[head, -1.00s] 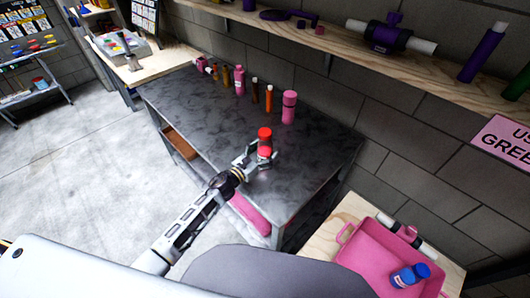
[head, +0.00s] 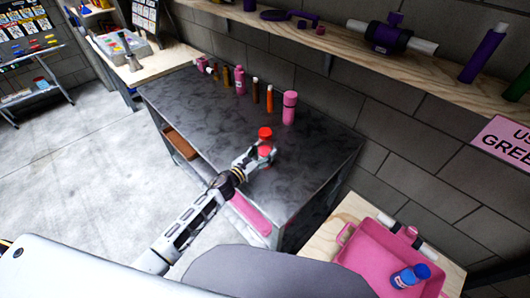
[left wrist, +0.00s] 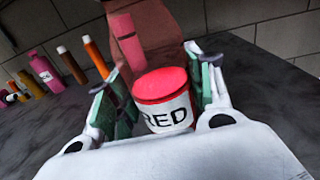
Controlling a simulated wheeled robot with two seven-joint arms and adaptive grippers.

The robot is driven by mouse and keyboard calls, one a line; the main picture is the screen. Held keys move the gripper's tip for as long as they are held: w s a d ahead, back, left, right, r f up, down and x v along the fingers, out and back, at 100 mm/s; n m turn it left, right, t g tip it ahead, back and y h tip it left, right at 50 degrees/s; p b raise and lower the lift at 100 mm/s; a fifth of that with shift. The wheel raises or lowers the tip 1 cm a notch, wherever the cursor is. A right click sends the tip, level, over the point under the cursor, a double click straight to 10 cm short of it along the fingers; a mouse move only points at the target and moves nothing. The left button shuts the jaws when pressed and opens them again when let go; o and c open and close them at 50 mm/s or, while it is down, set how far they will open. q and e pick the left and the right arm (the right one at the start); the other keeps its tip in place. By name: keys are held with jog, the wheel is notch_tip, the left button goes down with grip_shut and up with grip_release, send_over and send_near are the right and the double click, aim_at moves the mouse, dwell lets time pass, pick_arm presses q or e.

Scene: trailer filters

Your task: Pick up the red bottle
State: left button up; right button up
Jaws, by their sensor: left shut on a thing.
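The left gripper's green pads (left wrist: 160,100) show on both sides of the bottle. I cannot tell whether its base touches the table. My right gripper is not in view.
On the dark table (head: 200,118), a pink bottle (head: 289,107), an orange bottle (head: 269,98) and several others stand in a row toward the wall. A wooden shelf (head: 330,35) runs above.

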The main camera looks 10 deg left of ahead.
aim_at(261, 136)
pick_arm(q)
notch_tip(261, 136, up, 8)
jog(key=shift+f+p, duration=0.2)
jog(key=shift+p, duration=0.55)
jog(key=shift+r, duration=1.15)
